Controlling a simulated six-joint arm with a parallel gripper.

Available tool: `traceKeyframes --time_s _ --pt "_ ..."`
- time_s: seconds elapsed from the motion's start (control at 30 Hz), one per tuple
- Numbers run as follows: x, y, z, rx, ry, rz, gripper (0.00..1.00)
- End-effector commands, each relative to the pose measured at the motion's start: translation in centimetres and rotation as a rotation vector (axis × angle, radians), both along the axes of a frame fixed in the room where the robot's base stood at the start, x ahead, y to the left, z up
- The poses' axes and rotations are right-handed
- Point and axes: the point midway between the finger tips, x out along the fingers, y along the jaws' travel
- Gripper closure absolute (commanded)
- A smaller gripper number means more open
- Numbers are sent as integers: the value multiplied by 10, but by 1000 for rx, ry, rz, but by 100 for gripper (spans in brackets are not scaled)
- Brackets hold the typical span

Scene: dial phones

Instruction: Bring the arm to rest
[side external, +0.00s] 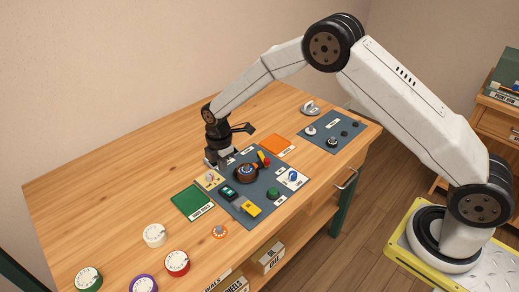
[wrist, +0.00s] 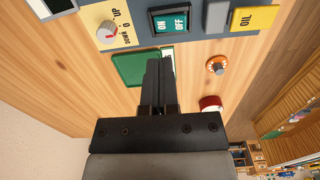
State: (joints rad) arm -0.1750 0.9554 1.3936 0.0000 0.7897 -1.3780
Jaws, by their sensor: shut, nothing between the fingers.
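My gripper (side external: 213,163) is in the side external view, pointing down at the back left edge of the grey control panel (side external: 238,212). It is close above the cream plate with the dial (side external: 210,178); I cannot tell if it touches anything. In the wrist view my gripper's fingers (wrist: 158,68) are shut together and hold nothing. Past them lie the green mat (wrist: 130,70), the on/off switch (wrist: 170,20) and the cream plate's grey dial with a red mark (wrist: 107,32).
Loose dials, white (side external: 154,235), red (side external: 177,263) and others, lie at the front. A second panel (side external: 331,131) is at right. The table's left half is clear.

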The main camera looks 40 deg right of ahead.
Motion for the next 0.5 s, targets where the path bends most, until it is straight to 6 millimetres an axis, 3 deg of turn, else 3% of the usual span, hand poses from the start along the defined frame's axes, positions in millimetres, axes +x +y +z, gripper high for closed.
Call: traceKeyframes --time_s 0.27,0.5 --pt "-18 -15 25 7 -28 -179 100" --pt "-55 -36 58 25 -66 -462 100"
